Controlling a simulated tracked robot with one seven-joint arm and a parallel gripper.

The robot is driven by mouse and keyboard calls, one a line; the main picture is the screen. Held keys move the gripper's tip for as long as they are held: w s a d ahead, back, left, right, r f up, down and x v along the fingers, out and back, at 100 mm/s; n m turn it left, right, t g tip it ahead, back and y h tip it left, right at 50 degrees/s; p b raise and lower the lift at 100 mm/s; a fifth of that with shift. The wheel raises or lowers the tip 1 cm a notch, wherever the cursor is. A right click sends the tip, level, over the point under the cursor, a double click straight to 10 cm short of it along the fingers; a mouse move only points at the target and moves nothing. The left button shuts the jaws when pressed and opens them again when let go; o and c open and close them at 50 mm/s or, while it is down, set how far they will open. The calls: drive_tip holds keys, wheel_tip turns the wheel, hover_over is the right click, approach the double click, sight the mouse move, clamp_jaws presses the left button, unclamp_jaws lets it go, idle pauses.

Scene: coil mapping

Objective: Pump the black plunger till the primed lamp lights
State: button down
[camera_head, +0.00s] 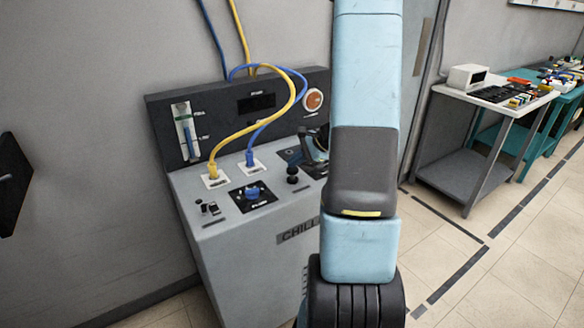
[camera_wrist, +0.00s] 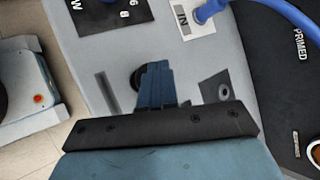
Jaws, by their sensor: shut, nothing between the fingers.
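The black plunger (camera_head: 292,172) is a round knob on the sloping top of the grey chiller console (camera_head: 245,240). In the wrist view the plunger (camera_wrist: 137,78) is a dark round shape, partly hidden by my fingers. My gripper (camera_wrist: 156,66) is shut and empty, with its tips over or just beside the knob; I cannot tell whether they touch it. In the head view my arm hides most of the gripper (camera_head: 317,148). The PRIMED label (camera_wrist: 300,45) shows on the dark back panel. A dark window (camera_head: 256,104) there shows no light.
A yellow hose (camera_head: 285,110) and a blue hose (camera_head: 296,75) loop over the console to two sockets. A blue knob (camera_head: 253,193) sits left of the plunger. An orange round fitting (camera_head: 313,99) is on the back panel. A bench (camera_head: 485,100) stands at the right.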

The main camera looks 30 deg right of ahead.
sight(295, 169)
drive_tip(key=shift+f, duration=0.95)
idle(1.0)
drive_tip(key=shift+r, duration=1.95)
drive_tip(key=shift+r, duration=2.5)
